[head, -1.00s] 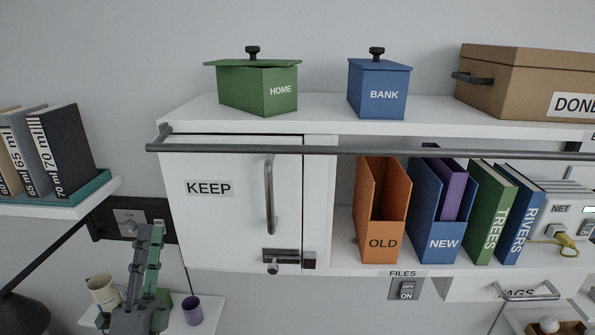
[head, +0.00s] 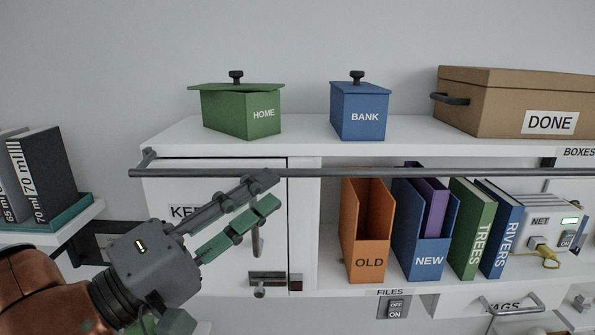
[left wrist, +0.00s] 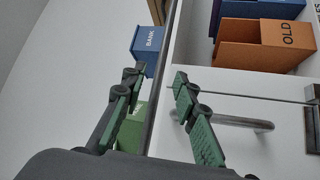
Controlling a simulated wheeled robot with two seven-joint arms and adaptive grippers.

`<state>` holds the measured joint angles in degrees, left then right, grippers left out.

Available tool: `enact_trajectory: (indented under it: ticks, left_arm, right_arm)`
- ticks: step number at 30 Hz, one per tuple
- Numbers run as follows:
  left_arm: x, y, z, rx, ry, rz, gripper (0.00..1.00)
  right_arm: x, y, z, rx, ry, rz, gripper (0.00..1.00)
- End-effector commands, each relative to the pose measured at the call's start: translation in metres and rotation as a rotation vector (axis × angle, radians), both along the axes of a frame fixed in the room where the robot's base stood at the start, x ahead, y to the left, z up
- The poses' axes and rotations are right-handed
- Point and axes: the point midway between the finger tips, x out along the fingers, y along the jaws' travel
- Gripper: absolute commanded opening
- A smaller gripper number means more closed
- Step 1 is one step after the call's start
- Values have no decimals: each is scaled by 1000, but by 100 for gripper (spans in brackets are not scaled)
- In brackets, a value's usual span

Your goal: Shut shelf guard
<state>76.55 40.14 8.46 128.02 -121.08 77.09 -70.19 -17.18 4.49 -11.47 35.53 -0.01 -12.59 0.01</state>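The shelf guard (head: 420,173) is a long grey bar running level across the front, just under the top shelf's edge. A short arm (head: 150,156) joins its left end to the shelf side. My left gripper (head: 266,191) is open, in front of the KEEP door, with its fingertips close to the bar. In the left wrist view the bar (left wrist: 169,50) runs between the spread fingers (left wrist: 157,79); I cannot tell whether they touch it. My right gripper is not in view.
On the top stand the green HOME box (head: 241,112), blue BANK box (head: 359,111) and brown DONE box (head: 510,105). Files and books, including the orange OLD file (head: 366,235), fill the open shelf. The door handle (head: 258,240) is behind my gripper.

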Motion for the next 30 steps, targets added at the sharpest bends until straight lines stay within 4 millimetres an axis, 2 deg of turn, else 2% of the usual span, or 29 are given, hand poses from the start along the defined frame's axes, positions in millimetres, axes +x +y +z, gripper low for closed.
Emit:
enact_trajectory:
  ticks: [9, 13, 25, 30]
  left_arm:
    - [31, -36, 13, 0, 6, -7, 27]
    - [41, -46, 16, -1, 5, -7, 27]
    - [47, -51, 17, 0, 4, -5, 27]
    - [47, -51, 17, 0, 4, -5, 16]
  right_arm:
    - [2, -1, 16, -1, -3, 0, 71]
    - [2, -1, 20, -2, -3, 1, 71]
    - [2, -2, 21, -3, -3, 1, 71]
    - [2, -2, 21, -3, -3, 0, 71]
